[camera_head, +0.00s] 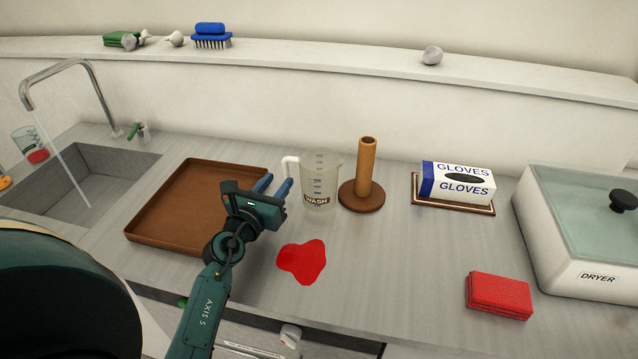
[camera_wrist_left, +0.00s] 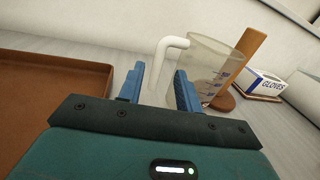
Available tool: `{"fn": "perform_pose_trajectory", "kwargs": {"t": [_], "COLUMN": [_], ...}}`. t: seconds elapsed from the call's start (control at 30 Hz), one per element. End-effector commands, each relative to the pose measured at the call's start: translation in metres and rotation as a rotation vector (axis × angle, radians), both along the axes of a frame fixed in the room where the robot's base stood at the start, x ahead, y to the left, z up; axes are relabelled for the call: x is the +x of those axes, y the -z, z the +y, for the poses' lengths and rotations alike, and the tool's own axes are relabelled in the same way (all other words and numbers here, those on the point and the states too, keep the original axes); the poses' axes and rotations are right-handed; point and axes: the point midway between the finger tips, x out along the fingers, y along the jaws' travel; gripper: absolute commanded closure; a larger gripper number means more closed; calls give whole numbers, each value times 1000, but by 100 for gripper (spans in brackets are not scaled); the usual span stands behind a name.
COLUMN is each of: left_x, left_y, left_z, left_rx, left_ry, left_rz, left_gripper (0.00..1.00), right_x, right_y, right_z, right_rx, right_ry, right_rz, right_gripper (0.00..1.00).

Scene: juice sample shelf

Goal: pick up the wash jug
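The wash jug (camera_head: 322,182) is a clear measuring jug marked WASH, upright on the counter, with a white handle on its left side. It also shows in the left wrist view (camera_wrist_left: 208,66), with its handle (camera_wrist_left: 172,44) lined up in the gap between the fingers. My left gripper (camera_head: 273,186) is open, its blue fingers just left of the jug near the handle. I cannot tell whether the handle is fully between the fingertips; nothing is gripped. My right gripper is not in view.
A brown tray (camera_head: 150,228) lies left of the gripper. A wooden post on a round base (camera_head: 365,180) stands close right of the jug. A red patch (camera_head: 302,262) lies in front. Farther right are a glove box (camera_head: 457,183), red cloth (camera_head: 499,294) and dryer (camera_head: 590,250).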

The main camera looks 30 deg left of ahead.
Motion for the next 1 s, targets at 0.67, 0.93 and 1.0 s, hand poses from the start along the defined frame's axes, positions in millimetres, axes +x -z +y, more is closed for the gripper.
{"fn": "perform_pose_trajectory", "kwargs": {"t": [0.67,0.93,1.0], "left_x": [55,55,55], "left_y": [-2,-2,-2], "left_z": [7,7,7], "left_rx": [0,0,0], "left_ry": [-1,-1,-1], "left_rz": [0,0,0], "left_gripper": [65,82,88], "right_x": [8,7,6], "right_y": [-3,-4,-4], "right_z": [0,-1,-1], "right_rx": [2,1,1], "right_ry": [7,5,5], "right_rz": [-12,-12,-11], "right_gripper": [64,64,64]}}
